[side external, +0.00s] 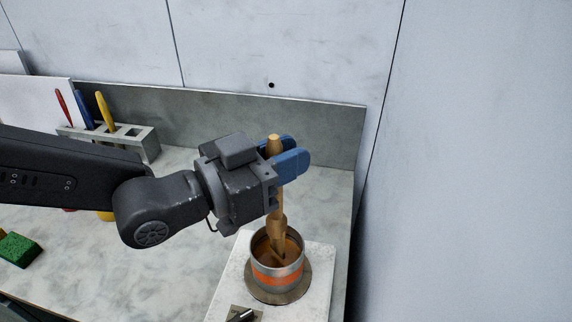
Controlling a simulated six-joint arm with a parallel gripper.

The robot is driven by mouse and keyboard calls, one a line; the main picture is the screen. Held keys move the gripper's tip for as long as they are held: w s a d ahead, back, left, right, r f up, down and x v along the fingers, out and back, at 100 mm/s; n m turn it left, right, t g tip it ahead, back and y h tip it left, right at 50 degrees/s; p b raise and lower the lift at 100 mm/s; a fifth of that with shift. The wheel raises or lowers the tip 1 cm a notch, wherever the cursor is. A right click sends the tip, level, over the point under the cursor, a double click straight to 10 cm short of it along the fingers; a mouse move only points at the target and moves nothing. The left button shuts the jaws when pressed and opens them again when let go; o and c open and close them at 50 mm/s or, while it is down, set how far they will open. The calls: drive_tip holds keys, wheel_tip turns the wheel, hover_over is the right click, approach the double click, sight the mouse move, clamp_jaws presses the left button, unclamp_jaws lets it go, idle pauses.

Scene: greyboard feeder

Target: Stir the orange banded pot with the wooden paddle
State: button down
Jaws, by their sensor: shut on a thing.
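The orange banded pot (278,275) is a small grey metal pot with an orange stripe. It stands on a round dark plate of a white block and holds brown contents. My gripper (287,160) has blue fingers and is shut on the wooden paddle (279,205) near its top. The paddle hangs nearly upright above the pot, and its lower end is inside the pot's rim. I cannot tell how deep the tip reaches.
The white block (318,262) has a dark knob (241,315) at its front. A grey holder (145,145) with red, blue and yellow handled tools stands at the back left. A green and yellow sponge (18,249) lies at the far left. A wall rises close on the right.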

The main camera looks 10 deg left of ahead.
drive_tip(key=shift+r, duration=2.6)
wheel_tip(320, 180, up, 4)
